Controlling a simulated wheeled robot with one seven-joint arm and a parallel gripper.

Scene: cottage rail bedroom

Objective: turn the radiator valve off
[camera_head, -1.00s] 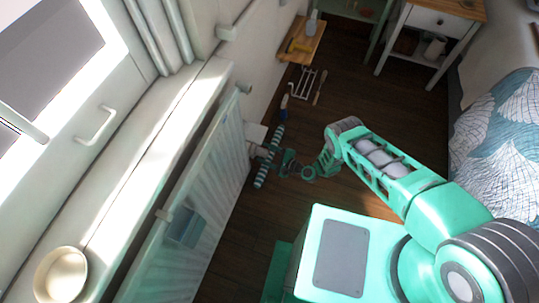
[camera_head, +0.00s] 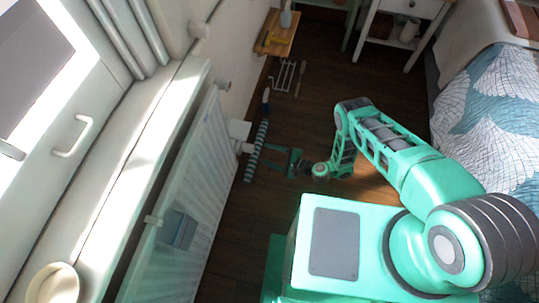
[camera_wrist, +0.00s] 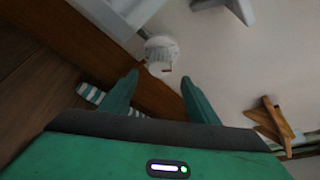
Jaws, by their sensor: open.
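The radiator valve (camera_wrist: 160,50) is a white ribbed knob with a small red mark, low beside the wall in the wrist view. In the head view the white valve (camera_head: 243,147) sits at the far end of the white radiator (camera_head: 180,205). My gripper (camera_wrist: 160,88) is open and empty. Its two green fingers point toward the valve, which appears beyond and between their tips, apart from them. In the head view my gripper (camera_head: 278,162) is just right of the valve, above the floor. The red mark's exact setting is too small to read.
A striped blue-and-white roll (camera_head: 257,150) lies on the floor between my gripper and the radiator; it also shows in the wrist view (camera_wrist: 90,94). A wooden shelf (camera_head: 280,32) stands farther along the wall. The bed (camera_head: 490,105) is at right. Dark floor is open between.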

